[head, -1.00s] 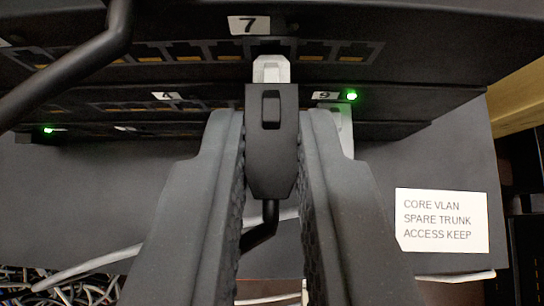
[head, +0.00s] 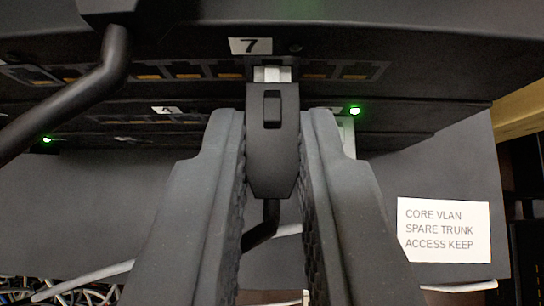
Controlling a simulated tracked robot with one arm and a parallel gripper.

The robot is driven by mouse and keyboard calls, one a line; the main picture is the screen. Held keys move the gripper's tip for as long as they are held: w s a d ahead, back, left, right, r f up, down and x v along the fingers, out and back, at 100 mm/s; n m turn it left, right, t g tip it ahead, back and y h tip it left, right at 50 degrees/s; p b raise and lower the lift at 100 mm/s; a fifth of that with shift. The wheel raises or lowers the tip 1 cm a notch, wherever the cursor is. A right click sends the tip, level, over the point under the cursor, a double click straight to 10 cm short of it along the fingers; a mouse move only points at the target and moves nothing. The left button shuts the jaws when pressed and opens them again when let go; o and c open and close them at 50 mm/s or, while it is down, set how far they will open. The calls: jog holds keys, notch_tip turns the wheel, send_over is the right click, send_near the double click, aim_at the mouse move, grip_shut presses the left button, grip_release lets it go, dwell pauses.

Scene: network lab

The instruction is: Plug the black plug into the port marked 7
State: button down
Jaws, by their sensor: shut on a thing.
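My gripper (head: 274,118) is shut on the black plug (head: 272,150), with one finger on each side of its body. The plug points up in the picture, and its black cable hangs down behind it between the fingers. Its pale clear tip (head: 272,74) is at the row of ports, just below and slightly right of the label 7 (head: 250,46). The tip appears partly inside the port there; the opening is hidden by the tip, and I cannot tell how deep it sits.
A thick black cable (head: 108,75) is plugged in at the upper left. Neighbouring ports (head: 187,70) line both sides. Lower rows have a label 4 (head: 168,110) and a green light (head: 355,110). A white text label (head: 444,230) is at right, and tangled cables (head: 60,292) lie lower left.

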jog(key=shift+w, duration=0.3)
dwell(0.4)
jog(key=c, duration=1.3)
grip_release()
jog(key=shift+c, duration=0.2)
jog(key=b+v, duration=0.1)
jog(key=v, duration=1.2)
jog(key=shift+s+r+b, duration=0.2)
jog(key=shift+r+b, duration=0.05)
jog(key=shift+b, duration=0.15)
notch_tip(320, 180, up, 13)
jog(key=a+t+b, duration=0.2)
jog(key=a, duration=0.1)
jog(key=s+a+r+t+b, duration=0.1)
jog(key=s+a+r, duration=0.1)
jog(key=s+r, duration=0.6)
jog(key=s+a+r+t+b, duration=0.2)
jog(key=s+r, duration=0.6)
jog(key=r, duration=0.9)
jog(key=shift+s+a+r, duration=0.4)
jog(key=shift+a, duration=0.25)
